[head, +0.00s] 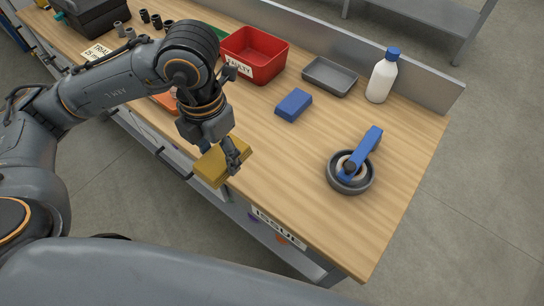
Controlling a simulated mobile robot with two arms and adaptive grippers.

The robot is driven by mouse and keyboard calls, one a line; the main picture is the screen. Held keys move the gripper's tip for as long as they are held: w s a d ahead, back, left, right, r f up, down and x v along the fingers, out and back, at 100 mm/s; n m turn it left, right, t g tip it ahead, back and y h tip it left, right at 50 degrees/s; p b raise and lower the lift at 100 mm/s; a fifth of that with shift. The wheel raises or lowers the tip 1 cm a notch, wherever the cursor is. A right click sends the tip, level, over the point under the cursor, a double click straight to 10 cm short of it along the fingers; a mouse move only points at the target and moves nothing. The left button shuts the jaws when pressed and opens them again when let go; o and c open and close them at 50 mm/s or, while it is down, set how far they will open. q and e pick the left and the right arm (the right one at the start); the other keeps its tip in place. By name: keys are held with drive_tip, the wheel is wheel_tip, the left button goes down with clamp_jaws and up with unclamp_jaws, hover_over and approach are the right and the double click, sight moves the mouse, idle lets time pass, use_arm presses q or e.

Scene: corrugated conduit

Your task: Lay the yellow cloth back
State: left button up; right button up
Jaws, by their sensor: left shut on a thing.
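The yellow cloth (212,169) is a folded, block-like pad near the front edge of the wooden workbench. My left gripper (232,165) reaches down from above and is shut on the cloth at its right side. The cloth looks tilted, and part of it is behind the fingers. I cannot tell whether its underside touches the bench top. My right gripper is not in view.
A red bin (254,56), a grey tray (330,77), a blue block (294,105) and a white bottle (381,80) stand toward the back. A dark round dish (350,186) with a blue-handled tool sits at right. The front right bench top is clear.

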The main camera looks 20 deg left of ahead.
use_arm(q)
drive_tip(key=w+d+f+p, duration=0.3)
drive_tip(key=w+d, duration=0.2)
drive_tip(key=w, duration=0.2)
hover_over(271, 163)
wheel_tip(271, 163, down, 6)
drive_tip(key=shift+s+p, duration=0.1)
drive_tip(key=shift+p, duration=0.2)
wheel_tip(271, 163, down, 3)
drive_tip(key=shift+p, duration=0.85)
drive_tip(key=shift+f, duration=0.2)
drive_tip(key=shift+f, duration=0.1)
drive_tip(key=shift+f+b, duration=0.2)
drive_tip(key=shift+b, duration=0.15)
drive_tip(key=o, duration=1)
drive_tip(key=shift+r, duration=0.1)
